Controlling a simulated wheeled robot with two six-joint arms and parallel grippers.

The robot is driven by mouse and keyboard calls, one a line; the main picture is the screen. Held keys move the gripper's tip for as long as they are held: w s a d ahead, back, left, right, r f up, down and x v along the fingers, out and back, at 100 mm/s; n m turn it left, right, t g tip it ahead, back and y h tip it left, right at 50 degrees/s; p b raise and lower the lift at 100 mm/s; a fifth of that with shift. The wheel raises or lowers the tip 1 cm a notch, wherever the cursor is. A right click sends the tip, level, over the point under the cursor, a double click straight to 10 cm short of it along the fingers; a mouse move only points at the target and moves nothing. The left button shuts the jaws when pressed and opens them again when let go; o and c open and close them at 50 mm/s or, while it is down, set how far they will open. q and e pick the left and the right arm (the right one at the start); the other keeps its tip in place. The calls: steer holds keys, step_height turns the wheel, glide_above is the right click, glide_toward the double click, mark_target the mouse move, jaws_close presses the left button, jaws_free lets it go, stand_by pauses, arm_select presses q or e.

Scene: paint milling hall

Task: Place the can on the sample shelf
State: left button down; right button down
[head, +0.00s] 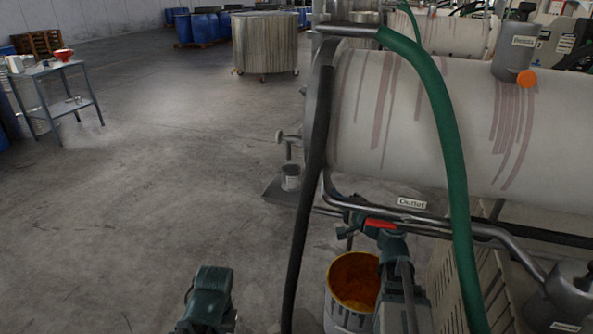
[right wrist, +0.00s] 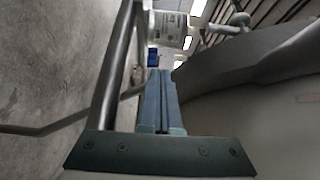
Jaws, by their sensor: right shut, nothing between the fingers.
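A small grey can (head: 290,178) with a pale label stands on a low metal plate (head: 275,193) under a tap at the near end of the big tank. In the head view my right gripper (head: 350,212) is beside the tank's outlet. My left gripper (head: 207,298) is low over the floor; its fingers are not clear. I cannot tell which surface is the sample shelf.
A bucket of orange paint (head: 348,315) stands below my right arm. A green hose (head: 445,120), a black hose (head: 309,190) and pipes run close by the striped tank (head: 400,125). A two-level metal table (head: 84,104) stands far left. The middle floor is clear.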

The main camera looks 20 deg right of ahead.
mark_target(303, 186)
steer(key=x, duration=1)
steer(key=shift+w+r, duration=0.1)
steer(key=shift+r, duration=0.05)
steer(key=shift+s+a, duration=0.65)
steer(key=shift+s, duration=0.05)
steer(key=shift+w, duration=0.1)
